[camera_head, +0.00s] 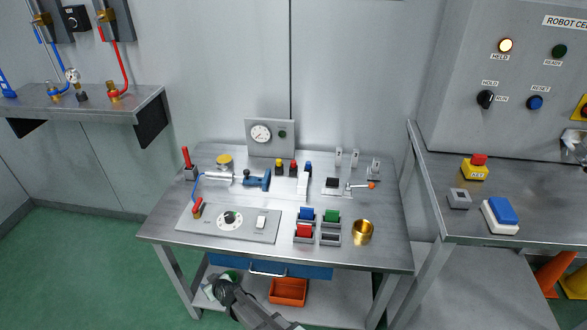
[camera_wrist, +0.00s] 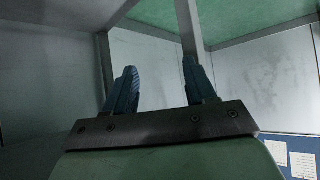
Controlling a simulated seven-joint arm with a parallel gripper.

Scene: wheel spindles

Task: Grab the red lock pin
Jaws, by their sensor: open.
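Several small red parts show in the head view, and I cannot tell for sure which is the lock pin. A small red-topped piece (camera_head: 293,166) stands upright at the back of the workbench, between a yellow-topped piece (camera_head: 279,167) and a blue-topped piece (camera_head: 308,168). My gripper (camera_wrist: 158,66) is open, its two blue fingers spread with nothing between them. It is low in front of the bench, away from the red pieces.
The bench (camera_head: 385,252) also holds a red-handled lever (camera_head: 186,157), another red lever (camera_head: 197,208), coloured blocks including a red one (camera_head: 304,231), and a brass cup (camera_head: 363,231). An orange bin (camera_head: 288,292) sits underneath. A side counter (camera_head: 440,180) stands right.

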